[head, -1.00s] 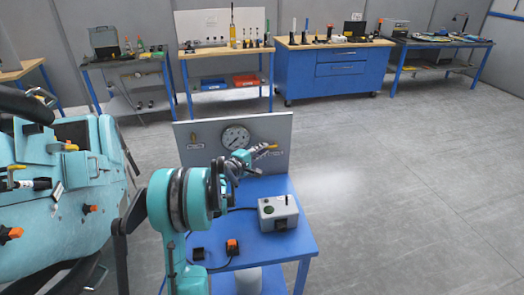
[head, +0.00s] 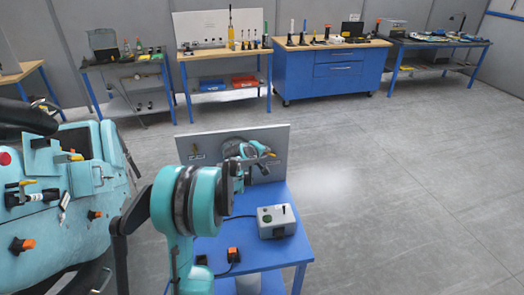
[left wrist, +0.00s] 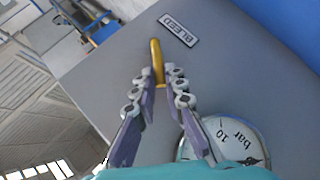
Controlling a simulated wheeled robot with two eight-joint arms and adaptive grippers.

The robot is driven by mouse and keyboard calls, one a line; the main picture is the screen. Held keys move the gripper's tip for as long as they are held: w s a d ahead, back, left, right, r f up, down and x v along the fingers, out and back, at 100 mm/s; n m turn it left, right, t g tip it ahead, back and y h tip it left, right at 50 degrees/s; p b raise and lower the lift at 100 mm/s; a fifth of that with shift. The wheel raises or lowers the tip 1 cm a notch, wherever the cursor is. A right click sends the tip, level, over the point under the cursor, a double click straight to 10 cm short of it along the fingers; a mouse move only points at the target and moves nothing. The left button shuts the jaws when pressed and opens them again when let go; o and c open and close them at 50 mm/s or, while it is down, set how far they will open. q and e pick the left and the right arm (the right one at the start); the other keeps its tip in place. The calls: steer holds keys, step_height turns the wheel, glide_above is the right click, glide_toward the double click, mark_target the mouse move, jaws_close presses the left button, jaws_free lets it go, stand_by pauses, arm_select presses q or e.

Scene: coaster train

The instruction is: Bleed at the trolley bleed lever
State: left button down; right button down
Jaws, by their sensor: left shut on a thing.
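The yellow bleed lever (left wrist: 156,58) is on the grey panel (left wrist: 95,75), beside the BLEED label (left wrist: 179,29) in the left wrist view. My left gripper (left wrist: 158,79) has its fingers on either side of the lever's lower end and is shut on it. The lever's tip stands clear beyond the fingertips. In the head view, my left gripper (head: 260,150) is at the panel's front and mostly covers the pressure gauge (head: 232,142). The gauge is partly in view in the left wrist view (left wrist: 238,140), its needle partly cut off. My right gripper is out of view.
The panel stands on a blue trolley (head: 262,256) that carries a grey box (head: 277,221) and an orange-black switch (head: 233,255). A teal machine (head: 60,220) stands at the left. Workbenches line the back wall. The floor at the right is clear.

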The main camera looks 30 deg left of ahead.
arm_select(q)
steer(key=w+d+r+m+g+y+p, duration=0.1)
steer(key=g, duration=0.1)
steer(key=w+d+r+m+g+y+p, duration=0.1)
steer(key=g+y+p, duration=0.1)
steer(key=shift+w+d+m, duration=0.1)
steer(key=shift+d+m, duration=0.1)
steer(key=shift+m, duration=0.2)
steer(key=shift+w+d+r+m+g+y, duration=0.1)
steer(key=shift+w+d+m+g+y, duration=0.3)
steer(key=shift+g+y, duration=0.2)
steer(key=shift+w+d+m+g+y, duration=0.3)
steer(key=shift+m+g+y, duration=0.1)
steer(key=shift+g+y, duration=0.2)
steer(key=c, duration=1.6)
jaws_free()
